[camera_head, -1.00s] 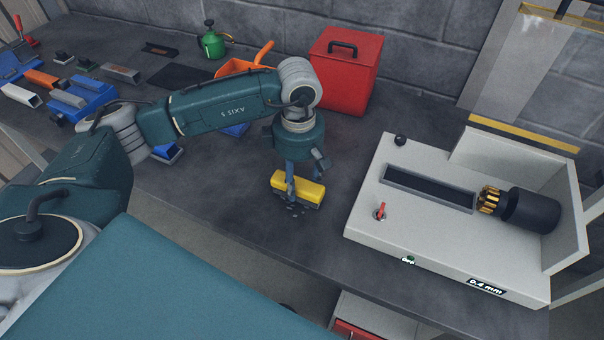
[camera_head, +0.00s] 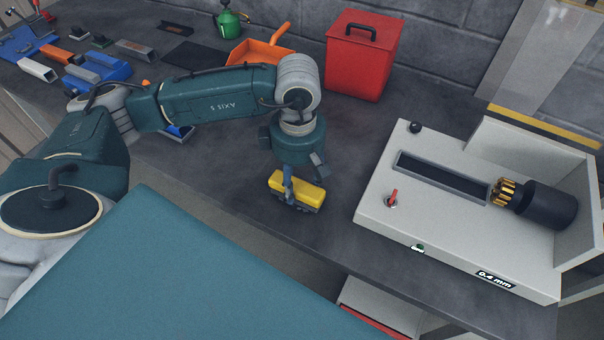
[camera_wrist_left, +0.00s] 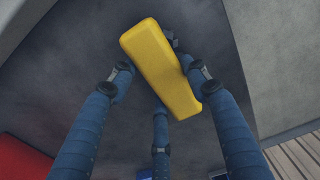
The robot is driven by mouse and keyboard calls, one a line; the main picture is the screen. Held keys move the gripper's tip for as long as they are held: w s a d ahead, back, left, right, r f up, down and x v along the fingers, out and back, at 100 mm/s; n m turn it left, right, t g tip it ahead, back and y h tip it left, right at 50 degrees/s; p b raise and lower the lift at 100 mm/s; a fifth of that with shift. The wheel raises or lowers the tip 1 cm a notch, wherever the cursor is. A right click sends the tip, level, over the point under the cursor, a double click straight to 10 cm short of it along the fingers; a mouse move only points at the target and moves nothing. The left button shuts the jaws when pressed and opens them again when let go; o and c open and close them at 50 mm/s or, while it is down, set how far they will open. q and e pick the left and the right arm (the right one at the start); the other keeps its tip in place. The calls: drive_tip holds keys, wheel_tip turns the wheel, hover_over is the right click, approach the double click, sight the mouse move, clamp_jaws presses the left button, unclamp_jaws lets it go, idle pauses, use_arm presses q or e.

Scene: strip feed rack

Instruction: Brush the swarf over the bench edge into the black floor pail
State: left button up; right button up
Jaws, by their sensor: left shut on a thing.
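My left gripper (camera_head: 289,184) is shut on a yellow brush (camera_head: 298,190) with a dark underside. It holds the brush low over the grey bench top, a short way in from the front edge. In the left wrist view, the yellow block (camera_wrist_left: 160,68) lies slanted between my blue fingers. A few small dark bits of swarf (camera_wrist_left: 174,40) show beside its far end; in the head view I cannot tell them from the dark underside. The black floor pail cannot be made out. My right gripper is not in view.
A pale machine (camera_head: 440,245) with a slot and a black-and-brass chuck stands right of the brush. A red lidded box (camera_head: 362,62) and an orange dustpan (camera_head: 255,52) stand behind. Blue holders and metal pieces (camera_head: 85,75) lie at the left.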

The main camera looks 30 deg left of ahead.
use_arm(q)
drive_tip(key=shift+s+d+b, duration=0.1)
drive_tip(key=shift+s+b, duration=0.4)
drive_tip(key=shift+s, duration=1.45)
drive_tip(key=shift+s+d+f+b, duration=0.15)
drive_tip(key=shift+s+b, duration=0.45)
drive_tip(key=shift+s, duration=1.1)
drive_tip(key=shift+s+b, duration=0.4)
drive_tip(key=shift+s, duration=1.1)
drive_tip(key=shift+r, duration=0.2)
drive_tip(key=shift+w+r+p, duration=0.25)
drive_tip(key=shift+r+p, duration=0.15)
drive_tip(key=shift+r, duration=0.35)
drive_tip(key=shift+w+r+p, duration=0.2)
drive_tip(key=shift+r+p, duration=0.2)
drive_tip(key=shift+r, duration=0.4)
drive_tip(key=shift+w+r+p, duration=0.25)
drive_tip(key=shift+r+p, duration=0.15)
drive_tip(key=shift+r, duration=0.35)
